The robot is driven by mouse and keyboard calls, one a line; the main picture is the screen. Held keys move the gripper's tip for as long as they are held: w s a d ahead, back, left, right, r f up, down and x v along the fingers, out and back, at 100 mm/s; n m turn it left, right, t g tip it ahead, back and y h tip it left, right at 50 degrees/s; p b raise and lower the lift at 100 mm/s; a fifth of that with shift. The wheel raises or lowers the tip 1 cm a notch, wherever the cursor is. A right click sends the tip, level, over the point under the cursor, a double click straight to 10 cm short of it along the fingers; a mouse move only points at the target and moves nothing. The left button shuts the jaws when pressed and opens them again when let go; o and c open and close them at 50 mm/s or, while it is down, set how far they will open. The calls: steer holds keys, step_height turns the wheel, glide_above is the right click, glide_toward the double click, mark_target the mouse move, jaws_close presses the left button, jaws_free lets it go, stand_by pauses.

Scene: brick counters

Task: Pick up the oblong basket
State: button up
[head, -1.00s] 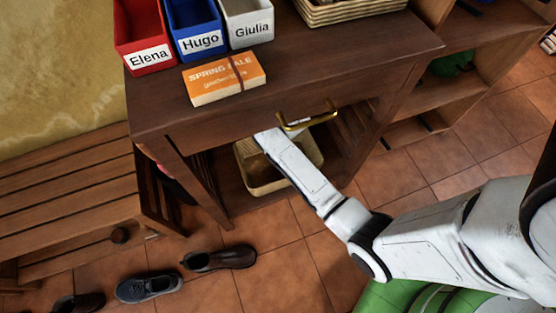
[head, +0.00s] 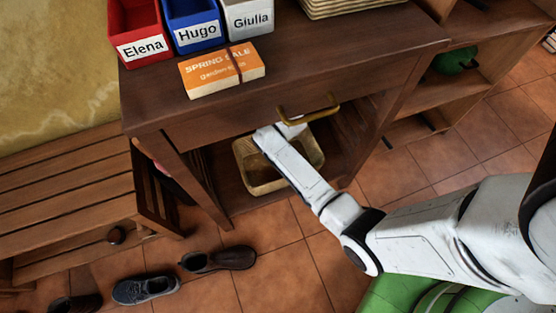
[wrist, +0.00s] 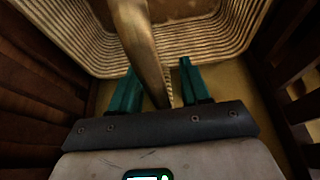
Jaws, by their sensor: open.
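In the head view, a tan ribbed basket (head: 253,186) sits on the low shelf of the brown table, partly hidden by my arm. In the wrist view, the basket (wrist: 215,45) fills the top, its ribbed wall and rim close beyond my fingers. My gripper (wrist: 158,66) is open, with teal fingers apart. A tan-brown curved bar (wrist: 140,45) runs down the wrist view and passes between the fingers; I cannot tell whether it belongs to the basket or touches a finger. In the head view, my fingers are hidden.
The table's drawer has a brass handle (head: 308,116) just above my wrist. Slatted sides (wrist: 40,75) flank the shelf. Another wicker basket (head: 350,8) stands on the tabletop with labelled bins and an orange box (head: 222,70). Shoes (head: 218,259) lie on the floor.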

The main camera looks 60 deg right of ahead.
steer(key=shift+f, duration=0.1)
steer(key=shift+c, duration=0.2)
jaws_close()
stand_by(1.3)
